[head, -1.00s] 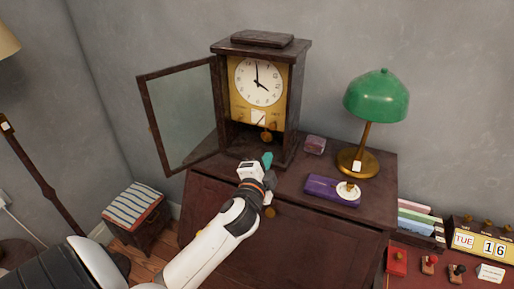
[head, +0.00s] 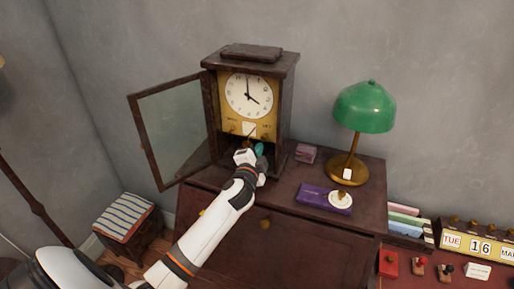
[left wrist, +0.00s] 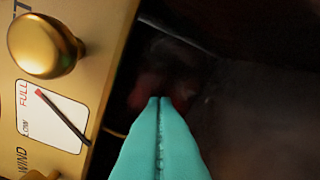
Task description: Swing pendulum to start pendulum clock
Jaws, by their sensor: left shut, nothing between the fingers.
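The pendulum clock (head: 250,99) stands on the dark wooden cabinet, with its glass door (head: 178,130) open to the left. Its white dial sits above a gold panel, which shows in the left wrist view with a round gold knob (left wrist: 47,45) and a wind gauge (left wrist: 52,115). My left gripper (head: 259,149) has teal fingers and is at the clock's lower opening. In the left wrist view its fingertips (left wrist: 158,100) are pressed together, empty, pointing into the dark case beside the panel. The pendulum is not clearly visible; the gripper and shadow cover that area. My right gripper is out of view.
A green lamp (head: 364,108) stands right of the clock. A purple box (head: 312,196) and a small pinkish box (head: 306,153) lie on the cabinet top (head: 283,187). A striped stool (head: 124,217) stands at left. A calendar block (head: 480,243) is at far right.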

